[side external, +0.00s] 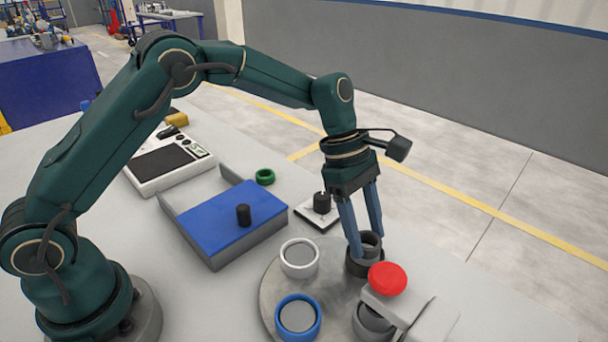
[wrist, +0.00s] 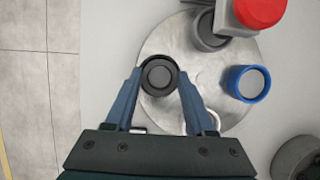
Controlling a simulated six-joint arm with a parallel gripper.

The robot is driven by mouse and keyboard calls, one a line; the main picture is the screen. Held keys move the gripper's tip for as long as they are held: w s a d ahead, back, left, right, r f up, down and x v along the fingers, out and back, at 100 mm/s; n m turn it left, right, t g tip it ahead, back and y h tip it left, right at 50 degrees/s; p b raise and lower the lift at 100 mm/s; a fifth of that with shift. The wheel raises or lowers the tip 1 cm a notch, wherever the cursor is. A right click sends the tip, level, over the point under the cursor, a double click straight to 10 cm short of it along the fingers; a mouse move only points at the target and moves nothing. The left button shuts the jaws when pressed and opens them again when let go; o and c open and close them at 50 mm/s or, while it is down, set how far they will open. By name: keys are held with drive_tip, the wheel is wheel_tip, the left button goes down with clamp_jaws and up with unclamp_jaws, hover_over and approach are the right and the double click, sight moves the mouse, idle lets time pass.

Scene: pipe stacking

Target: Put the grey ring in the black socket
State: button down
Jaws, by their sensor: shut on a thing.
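The grey ring (side external: 371,239) is between the fingers of my gripper (side external: 368,247), which is shut on it. The black socket (side external: 362,268) stands on the round metal plate, directly under the ring. The ring's top shows above the socket rim; I cannot tell how deep its lower edge sits. In the wrist view, my gripper (wrist: 160,72) has one finger on each side of the grey ring (wrist: 159,64), which looks roughly centred over the socket.
The round plate (side external: 270,291) also carries a white socket (side external: 299,271), a blue socket (side external: 281,322) and a grey socket (side external: 361,324). A red button (side external: 388,279) on a grey block stands close to my fingers. A blue-topped box (side external: 215,228) and a green ring (side external: 265,176) lie farther left.

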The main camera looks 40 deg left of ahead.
drive_tip(key=shift+f, duration=0.25)
drive_tip(key=shift+f, duration=0.35)
drive_tip(key=shift+c, duration=1.2)
unclamp_jaws()
